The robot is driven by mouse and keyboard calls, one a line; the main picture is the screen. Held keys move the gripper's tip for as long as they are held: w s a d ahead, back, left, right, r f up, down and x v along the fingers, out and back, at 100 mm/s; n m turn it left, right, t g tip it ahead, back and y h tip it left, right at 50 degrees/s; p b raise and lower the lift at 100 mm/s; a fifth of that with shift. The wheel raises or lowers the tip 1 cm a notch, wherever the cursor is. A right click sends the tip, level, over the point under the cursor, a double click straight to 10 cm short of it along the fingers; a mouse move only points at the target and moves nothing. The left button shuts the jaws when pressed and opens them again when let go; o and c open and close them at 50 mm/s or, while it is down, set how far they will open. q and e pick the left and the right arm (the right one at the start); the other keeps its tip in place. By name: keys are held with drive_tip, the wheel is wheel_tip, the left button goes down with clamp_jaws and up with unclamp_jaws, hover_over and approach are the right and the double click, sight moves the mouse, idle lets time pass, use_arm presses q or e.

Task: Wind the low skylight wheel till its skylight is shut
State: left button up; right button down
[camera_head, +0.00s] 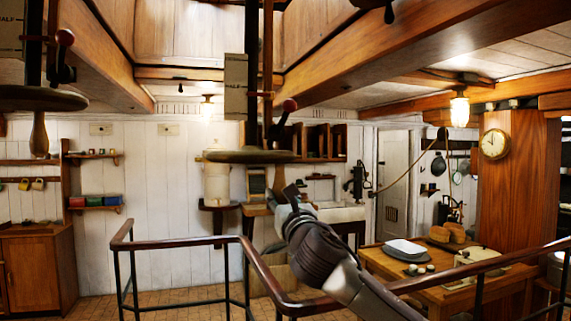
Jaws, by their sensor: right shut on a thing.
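A flat, round wooden wheel (228,157) hangs level on a dark upright shaft (252,60) in the middle of the view. A wooden handle (280,174) hangs below its right side. My right gripper (287,192) reaches up from below and is shut on this handle; its fingertips are partly hard to make out. A pale scale plate (235,88) marked HALF and a red-knobbed lever (289,105) are beside the shaft. A second, higher-looking wheel (40,98) with its own handle (39,138) hangs at the left. The skylight's panes are not seen. My left gripper is out of view.
A brown handrail (190,241) on dark posts runs below and around the wheel, close to my right arm. A table (440,296) with dishes and bread stands at right. Heavy beams (400,50) cross overhead. Tiled floor (180,300) shows beyond the rail.

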idle(0.3)
drive_tip(key=a+p, duration=0.2)
drive_tip(key=a, duration=1.2)
drive_tip(key=shift+w+a+p, duration=0.3)
drive_tip(key=shift+w+p, duration=0.05)
drive_tip(key=shift+w, duration=0.1)
drive_tip(key=c, duration=1.1)
unclamp_jaws()
drive_tip(key=shift+f, duration=0.1)
drive_tip(key=o, duration=0.7)
drive_tip(key=shift+s+a, duration=0.2)
drive_tip(key=shift+s, duration=0.05)
drive_tip(key=shift+c, duration=0.2)
drive_tip(key=shift+w+d, duration=0.1)
